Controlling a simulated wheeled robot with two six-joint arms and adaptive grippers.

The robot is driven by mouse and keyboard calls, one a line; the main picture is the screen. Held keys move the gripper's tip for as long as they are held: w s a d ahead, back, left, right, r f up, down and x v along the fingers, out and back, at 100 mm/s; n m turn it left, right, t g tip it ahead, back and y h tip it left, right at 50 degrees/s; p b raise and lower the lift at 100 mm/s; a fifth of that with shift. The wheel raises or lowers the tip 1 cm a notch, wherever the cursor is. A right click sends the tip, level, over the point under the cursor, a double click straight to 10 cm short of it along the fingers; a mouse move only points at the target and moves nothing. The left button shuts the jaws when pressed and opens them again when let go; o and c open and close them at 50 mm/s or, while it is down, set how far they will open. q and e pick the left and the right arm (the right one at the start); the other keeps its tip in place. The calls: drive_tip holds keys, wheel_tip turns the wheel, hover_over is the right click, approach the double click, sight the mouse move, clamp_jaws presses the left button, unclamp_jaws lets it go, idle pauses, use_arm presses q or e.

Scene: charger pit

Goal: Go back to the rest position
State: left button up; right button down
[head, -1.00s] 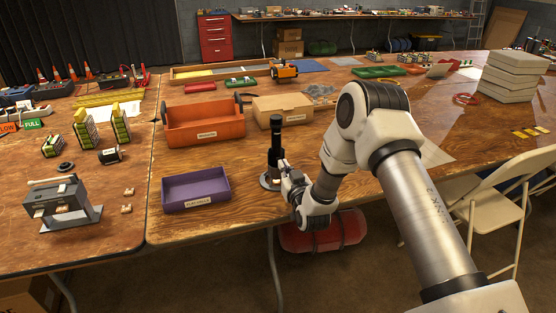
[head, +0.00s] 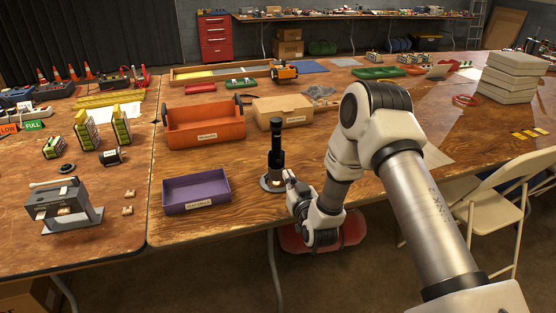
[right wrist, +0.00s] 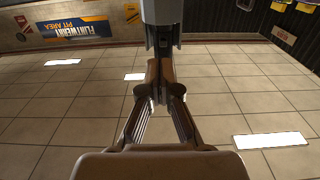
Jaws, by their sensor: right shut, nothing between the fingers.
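My right arm reaches over the front edge of the wooden table. In the right wrist view the fingers of the right gripper (right wrist: 158,85) are together with nothing held, against a background of tiled ceiling with light panels. My left gripper is not in view.
A purple tray (head: 164,208) and an orange toolbox (head: 167,143) stand left of the post. A cardboard box (head: 283,113) is behind it. A grey machine (head: 62,207) stands at far left.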

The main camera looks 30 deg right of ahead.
drive_tip(key=shift+v, duration=1.65)
drive_tip(key=s+a+f+n+g+y+p, duration=0.35)
drive_tip(key=s+a+f+g+p, duration=0.2)
drive_tip(key=s+a+f, duration=0.5)
drive_tip(key=s+a+f+g, duration=0.1)
drive_tip(key=s+g, duration=0.3)
drive_tip(key=s, duration=0.4)
drive_tip(key=s+a+f+g, duration=0.1)
drive_tip(key=s+f+g, duration=0.3)
drive_tip(key=s, duration=0.4)
drive_tip(key=s+a+f+m+g, duration=0.1)
drive_tip(key=s+f+g, duration=0.2)
drive_tip(key=s, duration=0.5)
drive_tip(key=shift+s+a+g+y+p, duration=0.2)
drive_tip(key=shift+s+g+y+p, duration=0.05)
drive_tip(key=shift+g+y+p, duration=0.2)
drive_tip(key=shift+w, duration=0.1)
